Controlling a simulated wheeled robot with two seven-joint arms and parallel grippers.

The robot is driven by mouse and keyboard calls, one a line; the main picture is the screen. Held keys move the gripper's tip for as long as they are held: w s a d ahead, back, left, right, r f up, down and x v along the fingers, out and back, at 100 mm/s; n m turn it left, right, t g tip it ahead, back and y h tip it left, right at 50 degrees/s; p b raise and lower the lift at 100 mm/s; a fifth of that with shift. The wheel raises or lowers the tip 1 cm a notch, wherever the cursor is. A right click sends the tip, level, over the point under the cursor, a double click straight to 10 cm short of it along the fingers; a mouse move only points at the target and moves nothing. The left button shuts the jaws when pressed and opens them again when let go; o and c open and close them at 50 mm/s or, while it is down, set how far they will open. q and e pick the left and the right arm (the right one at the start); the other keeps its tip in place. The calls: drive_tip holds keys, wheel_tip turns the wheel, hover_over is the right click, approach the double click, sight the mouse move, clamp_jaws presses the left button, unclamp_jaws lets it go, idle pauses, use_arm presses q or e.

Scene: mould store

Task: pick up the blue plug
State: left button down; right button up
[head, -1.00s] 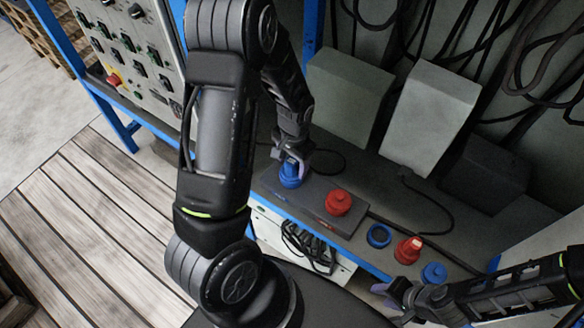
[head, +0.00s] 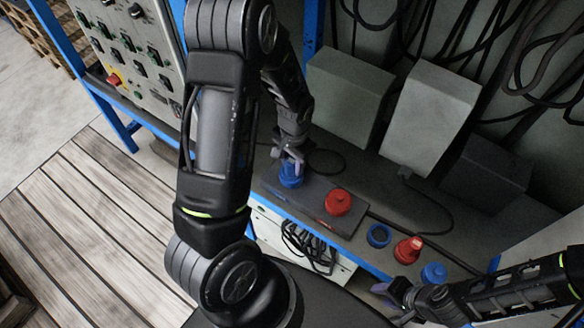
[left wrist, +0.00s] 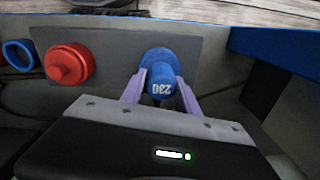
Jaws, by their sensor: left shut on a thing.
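The blue plug (head: 291,180) stands at the left end of a dark grey plate (head: 312,205) on the shelf. The plug's flange appears to be at the plate; any gap beneath is hidden. My right gripper (head: 388,302) is at the lower right, apart from the plug, with its fingers spread and nothing visible between them.
A red plug (head: 338,202) sits at the plate's right end. A blue ring (head: 378,236), a red plug (head: 408,250) and another blue piece (head: 434,273) stand to the right. A control panel (head: 130,45) is at left.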

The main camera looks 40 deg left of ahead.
idle(0.3)
use_arm(q)
wheel_tip(320, 180, up, 10)
drive_tip(key=shift+r+b, duration=0.1)
drive_tip(key=shift+b, duration=0.2)
idle(0.5)
